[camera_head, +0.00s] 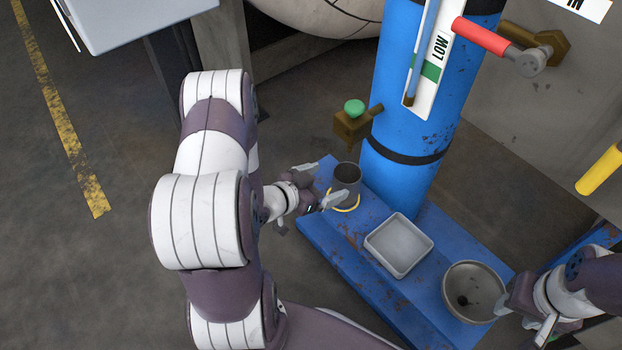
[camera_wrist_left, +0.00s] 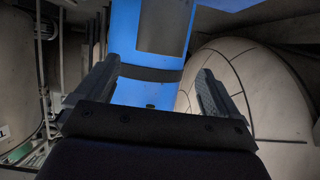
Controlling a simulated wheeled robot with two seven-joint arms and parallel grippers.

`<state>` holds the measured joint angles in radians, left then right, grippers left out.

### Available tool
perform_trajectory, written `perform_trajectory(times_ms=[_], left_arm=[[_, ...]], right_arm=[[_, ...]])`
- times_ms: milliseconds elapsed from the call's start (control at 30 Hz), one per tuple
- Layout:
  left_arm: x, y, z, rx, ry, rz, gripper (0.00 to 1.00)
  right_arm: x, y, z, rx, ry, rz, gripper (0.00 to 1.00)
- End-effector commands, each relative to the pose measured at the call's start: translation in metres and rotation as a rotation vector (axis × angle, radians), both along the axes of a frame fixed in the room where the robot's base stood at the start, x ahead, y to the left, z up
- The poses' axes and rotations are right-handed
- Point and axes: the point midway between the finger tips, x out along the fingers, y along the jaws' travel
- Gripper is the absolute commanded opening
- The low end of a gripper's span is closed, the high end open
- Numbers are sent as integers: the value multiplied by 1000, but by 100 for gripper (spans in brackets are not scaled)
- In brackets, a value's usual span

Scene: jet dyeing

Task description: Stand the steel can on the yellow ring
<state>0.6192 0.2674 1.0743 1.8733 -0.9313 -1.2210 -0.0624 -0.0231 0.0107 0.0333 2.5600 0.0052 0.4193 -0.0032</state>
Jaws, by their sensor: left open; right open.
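The steel can (camera_head: 346,183) stands upright, open end up, at the far left end of the blue platform. The yellow ring (camera_head: 354,207) shows as a thin arc at the can's foot; the can hides most of it, and I cannot tell whether the can is fully seated. My left gripper (camera_head: 321,183) is open just left of the can, with one finger near its lower front; contact is unclear. In the left wrist view its open fingers (camera_wrist_left: 155,88) have no can visible between them. My right gripper (camera_head: 524,319) is open and empty at the lower right, beside the round bowl.
A white square tray (camera_head: 399,246) and a round metal bowl (camera_head: 473,291) stand on the blue platform (camera_head: 345,258). A blue column (camera_head: 412,130) rises behind the can. A brass valve with green knob (camera_head: 353,120) overhangs just above it. Floor at left is clear.

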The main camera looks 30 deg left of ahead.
Motion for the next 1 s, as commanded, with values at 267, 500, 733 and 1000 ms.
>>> perform_trajectory(times_ms=[267,500,733,1000], left_arm=[[-49,18,25,0,1,4,96],[-25,35,32,240,333,55,96],[-74,-25,99,273,850,264,96],[-123,-72,123,185,1051,280,96]], right_arm=[[0,0,30,0,0,0,43],[0,0,30,0,0,0,43],[0,0,29,0,0,0,43],[0,0,29,0,0,0,43]])
